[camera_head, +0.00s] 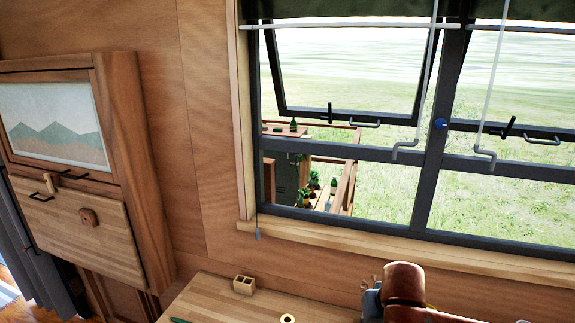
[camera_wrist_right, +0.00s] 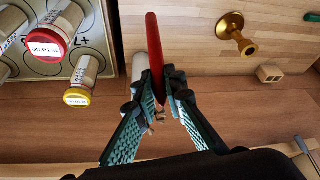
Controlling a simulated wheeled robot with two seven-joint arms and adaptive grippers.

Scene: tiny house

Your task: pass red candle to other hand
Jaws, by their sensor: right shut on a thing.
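The red candle (camera_wrist_right: 155,42) is a long, slim red stick in the right wrist view. My right gripper (camera_wrist_right: 166,84) is shut on its lower part, with one teal-and-black finger on each side. The candle stands up from the fingertips toward the top of the picture and leans slightly left. Its lower end is partly hidden by the fingers. Neither the candle nor my right gripper can be made out in the head view. My left gripper is in neither view.
Jars with red (camera_wrist_right: 46,43) and yellow (camera_wrist_right: 78,97) lids are at left. A window (camera_head: 360,130) is behind the counter (camera_head: 215,300); a wooden wall cabinet (camera_head: 85,225) is at left.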

